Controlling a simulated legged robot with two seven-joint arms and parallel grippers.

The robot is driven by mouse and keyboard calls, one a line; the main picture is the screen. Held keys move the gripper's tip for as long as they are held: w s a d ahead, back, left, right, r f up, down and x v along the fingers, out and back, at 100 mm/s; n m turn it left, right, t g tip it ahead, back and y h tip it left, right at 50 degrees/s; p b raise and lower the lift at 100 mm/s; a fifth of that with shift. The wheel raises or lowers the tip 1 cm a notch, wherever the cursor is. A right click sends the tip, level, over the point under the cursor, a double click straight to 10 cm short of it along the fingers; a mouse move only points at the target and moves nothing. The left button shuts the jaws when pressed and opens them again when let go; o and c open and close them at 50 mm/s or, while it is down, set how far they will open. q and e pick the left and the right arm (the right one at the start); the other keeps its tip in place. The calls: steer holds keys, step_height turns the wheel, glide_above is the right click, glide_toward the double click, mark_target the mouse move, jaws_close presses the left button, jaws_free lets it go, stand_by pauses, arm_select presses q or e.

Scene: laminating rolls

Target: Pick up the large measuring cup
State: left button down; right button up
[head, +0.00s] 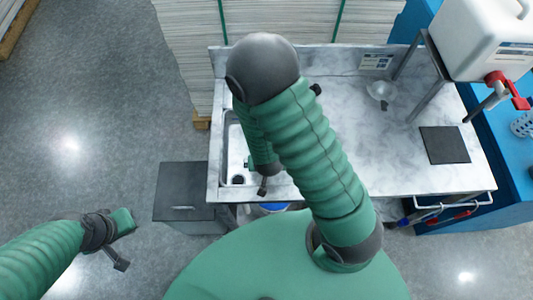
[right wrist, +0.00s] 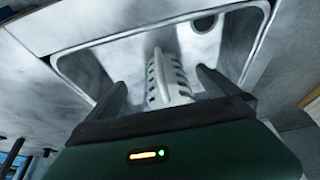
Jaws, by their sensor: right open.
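The measuring cup (right wrist: 168,82), pale with dark blue graduation marks, is in the sink (right wrist: 92,72) in the right wrist view. My right gripper (right wrist: 163,78) is open, with one dark finger on each side of the cup and visible gaps between. Whether the fingers touch it lower down is hidden. In the head view my right arm reaches over the sink (head: 229,130), and its gripper (head: 262,184) is partly hidden by the arm; I cannot make out the cup there. My left gripper (head: 122,242) is over the floor at lower left, apart from everything; its jaw opening is unclear.
The sink is set in a marble-look counter (head: 350,150). A dark square mat (head: 445,145) and a small clear funnel-like item (head: 382,92) are on its right part. A white canister (head: 490,38) with a red tap stands above. A grey cabinet (head: 183,190) is left of the sink.

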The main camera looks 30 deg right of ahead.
steer(key=w+d+f+p, duration=0.2)
steer(key=w+d, duration=0.3)
steer(key=w, duration=0.3)
steer(key=shift+w+f, duration=0.4)
steer(key=shift+f, duration=0.05)
steer(key=shift+r, duration=0.1)
steer(key=c, duration=0.5)
arm_select(q)
steer(key=shift+w+a+r, duration=0.1)
steer(key=shift+a+r, duration=0.05)
steer(key=shift+r, duration=0.2)
arm_select(e)
steer(key=c, duration=1.2)
